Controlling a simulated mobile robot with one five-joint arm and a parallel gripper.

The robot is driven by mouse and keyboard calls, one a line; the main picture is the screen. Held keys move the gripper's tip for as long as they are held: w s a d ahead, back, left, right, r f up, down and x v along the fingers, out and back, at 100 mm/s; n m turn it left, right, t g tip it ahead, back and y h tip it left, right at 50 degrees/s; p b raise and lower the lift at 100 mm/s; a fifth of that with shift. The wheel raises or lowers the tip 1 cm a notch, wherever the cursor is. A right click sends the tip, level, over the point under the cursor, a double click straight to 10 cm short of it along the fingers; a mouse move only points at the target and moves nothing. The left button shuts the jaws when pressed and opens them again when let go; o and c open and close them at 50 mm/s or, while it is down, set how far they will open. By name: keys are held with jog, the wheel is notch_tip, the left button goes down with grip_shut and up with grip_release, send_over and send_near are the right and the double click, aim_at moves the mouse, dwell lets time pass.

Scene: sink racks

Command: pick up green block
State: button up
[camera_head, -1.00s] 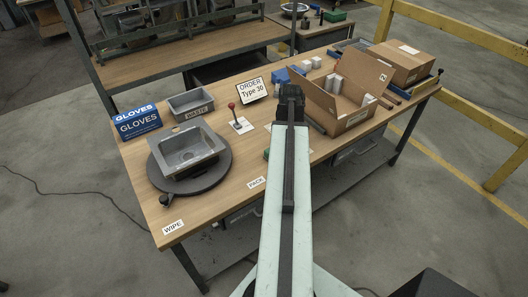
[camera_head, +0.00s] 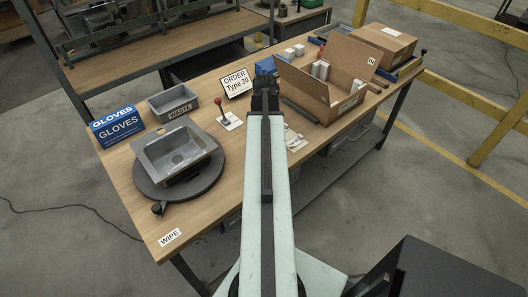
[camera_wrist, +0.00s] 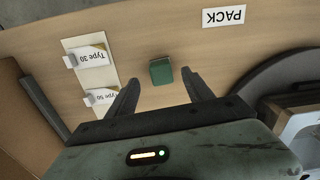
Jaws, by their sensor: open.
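The green block (camera_wrist: 161,72) lies on the wooden table in the wrist view, a little beyond the space between my fingertips. My gripper (camera_wrist: 163,82) is open, with one finger on each side and nothing between them. In the head view my gripper (camera_head: 265,85) is above the table, left of the open cardboard box. The green block is hidden in the head view, where my arm covers that part of the table.
The open cardboard box (camera_head: 297,92) stands right of my gripper. A grey sink (camera_head: 155,160) sits on a dark round turntable (camera_head: 203,188) at left. Type label cards (camera_wrist: 92,57) and a PACK label (camera_wrist: 223,16) lie near the block.

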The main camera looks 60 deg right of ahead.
jog(key=f+b, duration=0.5)
jog(key=shift+w+f, duration=0.15)
jog(key=shift+w, duration=0.05)
jog(key=shift+c, duration=0.3)
grip_shut()
jog(key=shift+r+p, duration=0.3)
jog(key=shift+p, duration=0.05)
notch_tip(320, 180, up, 10)
jog(key=p, duration=1)
jog(key=shift+f, duration=0.15)
